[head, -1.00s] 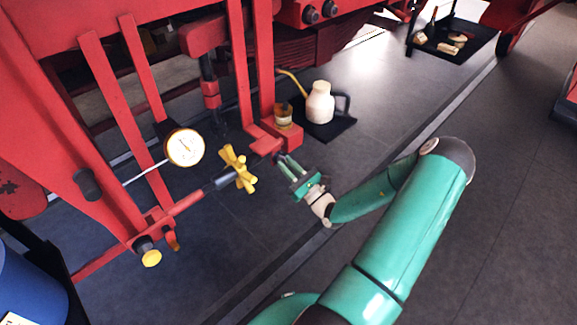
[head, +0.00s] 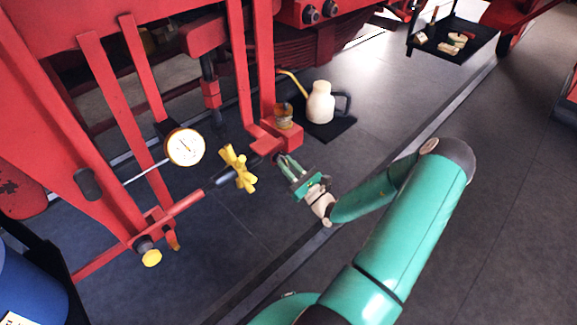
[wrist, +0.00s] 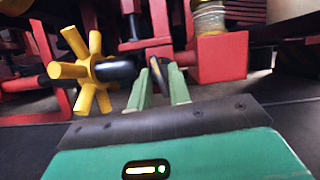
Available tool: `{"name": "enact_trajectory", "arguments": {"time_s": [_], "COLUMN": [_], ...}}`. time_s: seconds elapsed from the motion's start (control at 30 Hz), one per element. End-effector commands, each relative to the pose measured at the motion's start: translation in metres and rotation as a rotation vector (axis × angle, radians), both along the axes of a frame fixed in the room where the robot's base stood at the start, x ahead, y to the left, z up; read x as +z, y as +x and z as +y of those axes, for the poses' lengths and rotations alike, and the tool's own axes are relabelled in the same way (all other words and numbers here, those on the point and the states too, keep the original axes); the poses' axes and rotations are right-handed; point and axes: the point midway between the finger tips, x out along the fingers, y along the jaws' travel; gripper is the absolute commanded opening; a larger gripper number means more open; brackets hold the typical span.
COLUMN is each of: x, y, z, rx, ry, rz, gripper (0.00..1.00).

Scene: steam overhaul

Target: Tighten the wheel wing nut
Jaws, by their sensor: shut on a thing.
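The wing nut (wrist: 158,72) shows as a small dark upright wing at the end of the rod, between my fingertips in the wrist view. My gripper (head: 283,162) has its two green fingers closed on it, beside the red block; the fingertips also show in the wrist view (wrist: 160,82). The fingers hide part of the nut in the head view. The yellow star-shaped wheel (head: 238,168) sits on the same dark rod, left of my gripper and apart from it. It shows large at the left in the wrist view (wrist: 88,70).
A round dial gauge (head: 185,147) stands left of the wheel. A red block (head: 283,134) is close behind my fingers, with a cream oil can (head: 320,103) on a dark mat beyond. Red bars and frame fill the left.

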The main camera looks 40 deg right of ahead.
Motion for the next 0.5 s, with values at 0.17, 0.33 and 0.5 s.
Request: {"name": "enact_trajectory", "arguments": {"time_s": [0.17, 0.33, 0.5], "x": [0.003, 0.0023, 0.0014], "y": [0.0017, 0.0013, 0.0008], "z": [-0.0001, -0.0001, -0.0001], "rx": [0.0, 0.001, 0.001], "ry": [-0.003, -0.002, -0.001], "rz": [-0.007, -0.006, -0.004], "gripper": [0.0, 0.29, 0.29]}}
